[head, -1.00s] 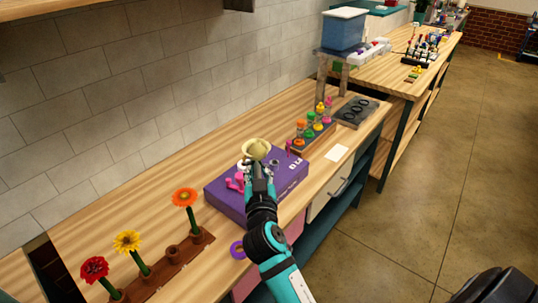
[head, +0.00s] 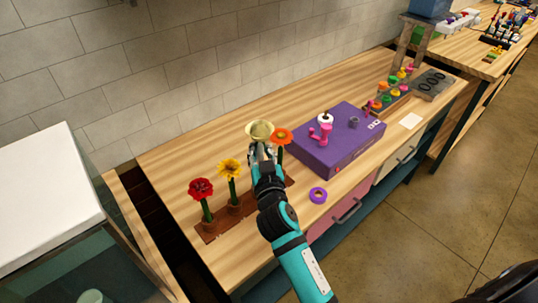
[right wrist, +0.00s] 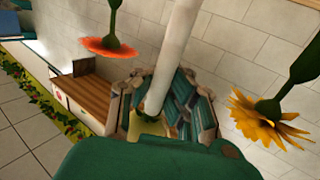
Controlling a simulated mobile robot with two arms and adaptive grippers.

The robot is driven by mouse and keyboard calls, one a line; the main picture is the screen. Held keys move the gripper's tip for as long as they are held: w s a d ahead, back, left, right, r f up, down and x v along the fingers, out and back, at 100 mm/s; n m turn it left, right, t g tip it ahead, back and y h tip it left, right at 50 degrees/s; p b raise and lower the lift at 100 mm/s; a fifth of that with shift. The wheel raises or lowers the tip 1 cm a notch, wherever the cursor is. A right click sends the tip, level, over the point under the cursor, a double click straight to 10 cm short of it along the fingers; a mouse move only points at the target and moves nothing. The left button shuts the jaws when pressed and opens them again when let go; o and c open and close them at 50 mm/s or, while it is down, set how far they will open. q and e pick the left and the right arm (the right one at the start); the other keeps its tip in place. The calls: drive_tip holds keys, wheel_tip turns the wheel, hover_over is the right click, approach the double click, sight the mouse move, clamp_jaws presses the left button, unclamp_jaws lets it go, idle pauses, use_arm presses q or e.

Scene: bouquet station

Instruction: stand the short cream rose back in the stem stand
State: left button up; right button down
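The cream rose's bloom (head: 260,131) shows just above the fingertips of my right gripper (head: 262,152), which is shut on the rose. In the right wrist view a thick pale stem (right wrist: 178,45) runs down to a small green part and a partly hidden yellowish bloom. The brown stem stand (head: 209,236) holds a red flower (head: 200,188), a yellow flower (head: 229,169) and an orange flower (head: 281,136). My right gripper is over the stretch between yellow and orange, and my arm hides that part of the stand. The rose's lower end is hidden in the head view. My left gripper is out of view.
A purple box (head: 325,160) with a pink tool on it stands right of the stand. A purple tape ring (head: 318,195) lies near the front edge. A white-topped cabinet (head: 50,200) is at left. Bare bench lies behind the stand.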

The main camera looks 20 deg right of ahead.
drive_tip(key=shift+w+a+f+b, duration=0.2)
drive_tip(key=shift+w+f+b, duration=0.1)
drive_tip(key=shift+f+b, duration=0.5)
drive_tip(key=shift+w+a+f+b, duration=0.15)
drive_tip(key=shift+w+f+b, duration=0.1)
drive_tip(key=shift+f+b, duration=0.5)
drive_tip(key=shift+f+b, duration=0.4)
drive_tip(key=shift+b, duration=0.25)
idle(0.6)
drive_tip(key=shift+f+b, duration=1.55)
idle(0.9)
drive_tip(key=shift+a+f+b, duration=0.1)
drive_tip(key=shift+f+b, duration=0.25)
drive_tip(key=shift+b, duration=0.05)
idle(0.3)
drive_tip(key=c, duration=2)
unclamp_jaws()
drive_tip(key=shift+c, duration=0.2)
drive_tip(key=o, duration=1.2)
